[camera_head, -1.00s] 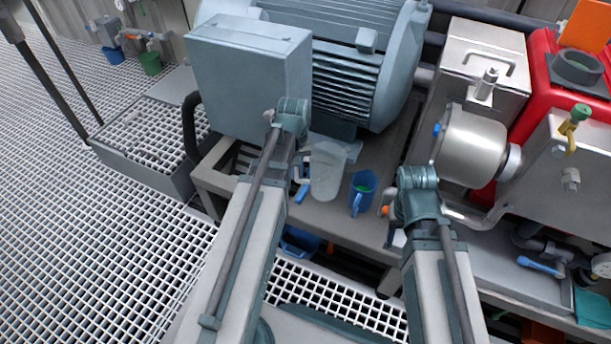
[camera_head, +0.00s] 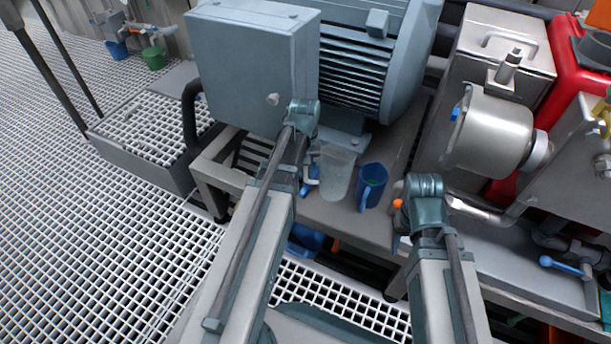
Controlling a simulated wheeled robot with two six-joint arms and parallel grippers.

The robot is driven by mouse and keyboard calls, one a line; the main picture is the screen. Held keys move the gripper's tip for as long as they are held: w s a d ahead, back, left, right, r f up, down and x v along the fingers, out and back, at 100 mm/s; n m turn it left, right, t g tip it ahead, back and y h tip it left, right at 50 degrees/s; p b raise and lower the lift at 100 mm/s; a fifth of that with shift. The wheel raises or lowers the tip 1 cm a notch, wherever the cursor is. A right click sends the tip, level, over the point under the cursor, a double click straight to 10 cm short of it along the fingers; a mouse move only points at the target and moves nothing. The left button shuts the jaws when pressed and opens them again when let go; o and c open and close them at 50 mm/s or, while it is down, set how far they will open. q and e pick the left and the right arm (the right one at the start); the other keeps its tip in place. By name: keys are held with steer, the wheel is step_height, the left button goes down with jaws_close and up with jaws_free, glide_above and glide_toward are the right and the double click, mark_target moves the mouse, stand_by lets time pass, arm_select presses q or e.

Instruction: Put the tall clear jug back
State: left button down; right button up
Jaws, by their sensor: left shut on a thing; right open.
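The tall clear jug (camera_head: 338,174) is near the middle of the view, upright, at the front left of the grey bench below the motor. My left gripper (camera_head: 311,181) is at the jug's left side, shut on it, with the fingers mostly hidden by my own wrist. I cannot tell whether the jug's base touches the bench.
A blue jug (camera_head: 371,187) stands just right of the clear jug. The large motor with its grey box (camera_head: 245,75) rises behind. A steel cylinder (camera_head: 490,133) and red housing (camera_head: 545,125) crowd the right. Blue and green buckets (camera_head: 153,58) are far left.

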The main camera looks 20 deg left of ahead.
arm_select(q)
steer(key=shift+f, duration=0.15)
steer(key=c, duration=0.8)
jaws_free()
steer(key=shift+c, duration=0.2)
step_height(320, 180, up, 12)
steer(key=p, duration=1.2)
steer(key=shift+a+r, duration=0.1)
steer(key=shift+r, duration=0.15)
steer(key=s+d+m, duration=0.5)
steer(key=s+d, duration=0.1)
steer(key=d, duration=0.4)
steer(key=s+d+m+y, duration=0.1)
steer(key=s+d+m, duration=0.4)
steer(key=d, duration=0.5)
steer(key=shift+s+d+y, duration=0.3)
steer(key=shift+s, duration=0.55)
